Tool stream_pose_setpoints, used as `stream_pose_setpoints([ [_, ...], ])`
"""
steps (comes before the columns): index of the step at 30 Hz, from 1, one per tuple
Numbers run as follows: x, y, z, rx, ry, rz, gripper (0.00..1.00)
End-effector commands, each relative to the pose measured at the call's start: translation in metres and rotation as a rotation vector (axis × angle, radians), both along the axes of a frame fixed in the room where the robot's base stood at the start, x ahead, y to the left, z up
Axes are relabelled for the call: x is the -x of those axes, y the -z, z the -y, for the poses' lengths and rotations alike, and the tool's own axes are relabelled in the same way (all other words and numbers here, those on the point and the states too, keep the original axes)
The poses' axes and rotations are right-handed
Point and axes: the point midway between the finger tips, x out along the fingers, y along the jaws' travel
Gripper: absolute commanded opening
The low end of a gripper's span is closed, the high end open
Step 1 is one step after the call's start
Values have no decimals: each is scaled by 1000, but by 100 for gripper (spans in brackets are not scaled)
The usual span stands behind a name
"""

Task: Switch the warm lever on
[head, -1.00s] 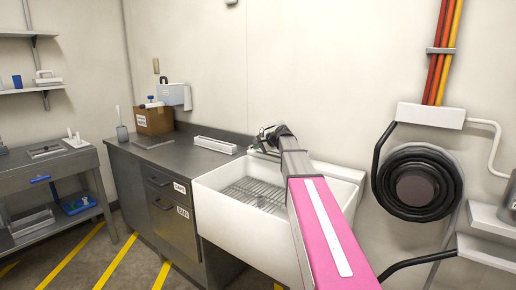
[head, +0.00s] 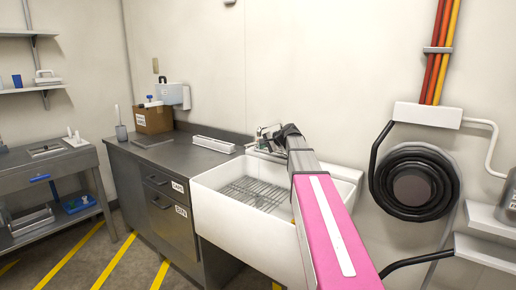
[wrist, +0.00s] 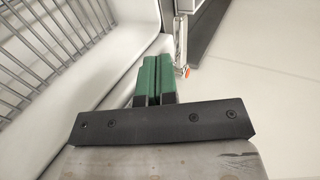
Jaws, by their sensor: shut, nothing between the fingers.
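A slim chrome piece (wrist: 181,42) with a small red-orange mark at its lower end shows in the wrist view. It looks like part of the tap, and the red mark suggests the warm lever, but its on or off position cannot be told. My gripper (wrist: 157,70) has green fingers shut together with nothing between them. The fingertips are just left of the chrome piece; whether they touch it is unclear. In the head view my gripper (head: 268,134) is at the back of the white sink (head: 245,235), and chrome parts beside it are mostly hidden by my arm.
A wire rack (wrist: 55,45) lies in the basin. A steel counter (head: 165,150) with a white tray (head: 214,144) and a cardboard box (head: 154,119) stands left of the sink. A coiled black hose (head: 415,183) hangs on the wall to the right.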

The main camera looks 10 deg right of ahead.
Motion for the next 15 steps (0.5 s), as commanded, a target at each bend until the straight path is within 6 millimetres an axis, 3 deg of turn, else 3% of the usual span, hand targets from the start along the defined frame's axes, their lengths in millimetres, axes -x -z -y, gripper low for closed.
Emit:
stream_pose_setpoints([
  [6,31,-21,22,0,1,0,0],
  [15,45,-33,34,0,0,0,0],
])
